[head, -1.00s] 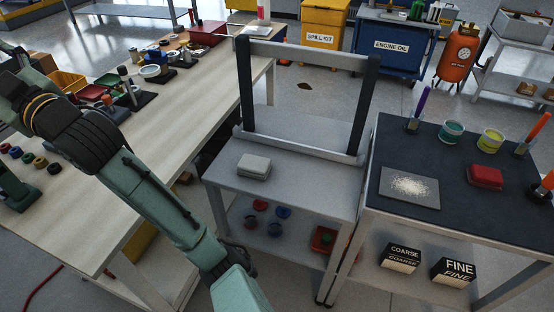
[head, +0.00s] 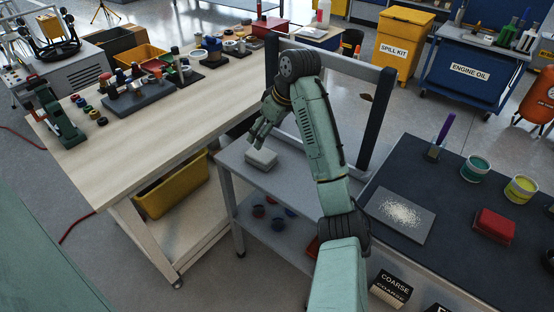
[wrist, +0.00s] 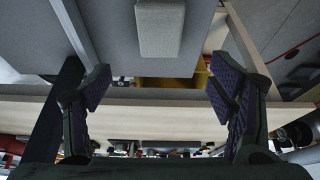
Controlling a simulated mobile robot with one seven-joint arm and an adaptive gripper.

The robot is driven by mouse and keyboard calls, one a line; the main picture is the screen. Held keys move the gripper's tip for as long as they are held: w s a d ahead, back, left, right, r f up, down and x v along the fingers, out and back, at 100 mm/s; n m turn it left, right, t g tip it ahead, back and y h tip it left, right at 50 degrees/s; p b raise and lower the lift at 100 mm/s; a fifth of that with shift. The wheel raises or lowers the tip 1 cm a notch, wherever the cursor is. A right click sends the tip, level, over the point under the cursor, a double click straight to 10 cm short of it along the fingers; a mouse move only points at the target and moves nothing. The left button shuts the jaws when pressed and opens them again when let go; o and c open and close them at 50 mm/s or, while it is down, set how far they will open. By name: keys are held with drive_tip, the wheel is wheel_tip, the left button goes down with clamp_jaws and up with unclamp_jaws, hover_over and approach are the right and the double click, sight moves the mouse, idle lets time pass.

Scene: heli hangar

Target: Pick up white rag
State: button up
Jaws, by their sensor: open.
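The white rag (head: 261,159) is a folded, pale grey-white block lying flat on the top shelf of a grey cart (head: 300,198). It also shows in the wrist view (wrist: 160,27) at the top middle, beyond my fingertips. My gripper (head: 262,133) is above the cart's left part, just behind and above the rag in the head view. In the wrist view my gripper (wrist: 160,88) has its two purple-padded fingers spread wide with nothing between them. The rag is apart from the fingers.
A frame with dark posts (head: 372,118) stands at the cart's back, close to my arm. A wooden workbench (head: 160,140) with tools and small parts is on the left. A dark-topped table (head: 440,215) with a brush, jars and a red block is on the right.

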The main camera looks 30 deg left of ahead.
drive_tip(key=b, duration=0.2)
hover_over(259, 152)
drive_tip(key=d, duration=0.2)
drive_tip(key=f, duration=0.5)
drive_tip(key=shift+s+a, duration=0.1)
drive_tip(key=shift+a, duration=0.1)
drive_tip(key=shift+d+p+x, duration=0.15)
drive_tip(key=shift+p+x, duration=0.35)
drive_tip(key=shift+x, duration=0.9)
drive_tip(key=shift+d+p+x, duration=0.15)
drive_tip(key=shift+p+x, duration=0.35)
drive_tip(key=shift+x, duration=0.85)
drive_tip(key=shift+c, duration=0.4)
drive_tip(key=c, duration=1.1)
